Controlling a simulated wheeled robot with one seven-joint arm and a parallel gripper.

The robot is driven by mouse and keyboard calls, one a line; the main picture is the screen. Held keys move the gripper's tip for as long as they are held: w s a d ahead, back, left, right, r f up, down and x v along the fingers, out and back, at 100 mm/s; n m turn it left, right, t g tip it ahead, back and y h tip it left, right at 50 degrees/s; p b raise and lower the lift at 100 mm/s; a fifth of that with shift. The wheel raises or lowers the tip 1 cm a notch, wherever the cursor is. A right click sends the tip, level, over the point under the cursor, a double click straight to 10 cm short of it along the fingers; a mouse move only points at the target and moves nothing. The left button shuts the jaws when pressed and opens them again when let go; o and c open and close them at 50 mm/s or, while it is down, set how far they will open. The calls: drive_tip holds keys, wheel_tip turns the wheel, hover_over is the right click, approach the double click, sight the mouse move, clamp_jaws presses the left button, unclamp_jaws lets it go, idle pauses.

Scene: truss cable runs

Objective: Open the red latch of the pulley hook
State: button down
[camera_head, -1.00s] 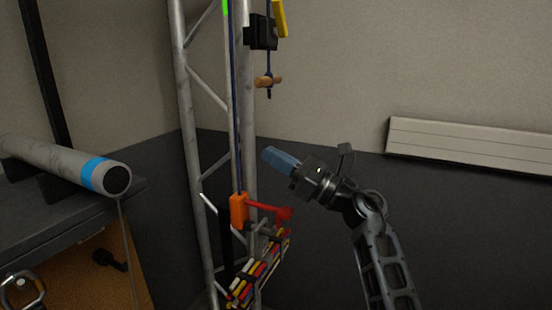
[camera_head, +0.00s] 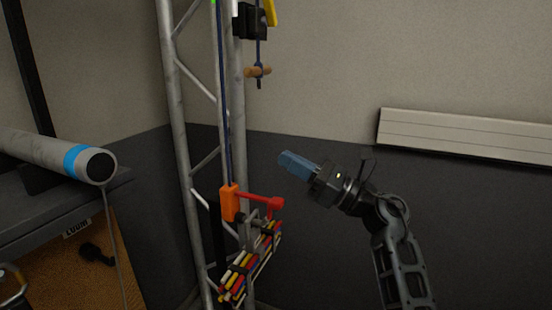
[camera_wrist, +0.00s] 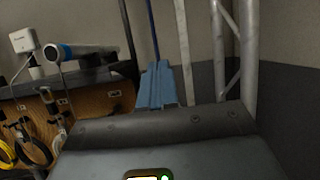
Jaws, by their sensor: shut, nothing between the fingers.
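A red lever (camera_head: 262,199) with a knobbed end sticks out to the right from an orange block (camera_head: 230,203) on the truss, in the head view. A blue rope (camera_head: 225,110) runs up from the block. I cannot tell for certain whether this lever is the pulley hook's latch; no hook shows clearly. My gripper (camera_head: 283,157) is above and to the right of the lever, apart from it, with its blue fingers together and empty. In the wrist view the shut fingers (camera_wrist: 158,70) point toward a blue rope (camera_wrist: 153,32); the red lever is not seen there.
The metal truss (camera_head: 176,100) stands upright. Several coloured cables (camera_head: 245,270) are bundled below the block. A wooden toggle (camera_head: 257,71) hangs from a black fitting (camera_head: 250,22) above. A bench (camera_head: 60,205) with a grey tube (camera_head: 45,150) is at left. Open space surrounds my gripper's right side.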

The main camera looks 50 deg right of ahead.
drive_tip(key=shift+s+d+f, duration=0.2)
drive_tip(key=shift+s+f, duration=0.05)
drive_tip(key=shift+s, duration=0.4)
drive_tip(key=s+a+f+m+t+h, duration=0.1)
drive_tip(key=s+a+f+m+h, duration=0.1)
drive_tip(key=s+a+f+m, duration=0.5)
drive_tip(key=s+a+f+m+t+h, duration=0.1)
drive_tip(key=s+a+f+m+h, duration=0.2)
drive_tip(key=s+a+m, duration=0.75)
drive_tip(key=s+a+f+m+g+h, duration=0.1)
drive_tip(key=s+a+f+m+g, duration=0.1)
drive_tip(key=s+m, duration=0.6)
drive_tip(key=s+a+f+m+g+h, duration=0.1)
drive_tip(key=s+f+m+g, duration=0.4)
drive_tip(key=m, duration=0.9)
drive_tip(key=s+a+g, duration=0.1)
drive_tip(key=s, duration=0.2)
drive_tip(key=shift+s+a+f+h, duration=0.3)
drive_tip(key=shift+a, duration=0.1)
drive_tip(key=shift+m, duration=0.35)
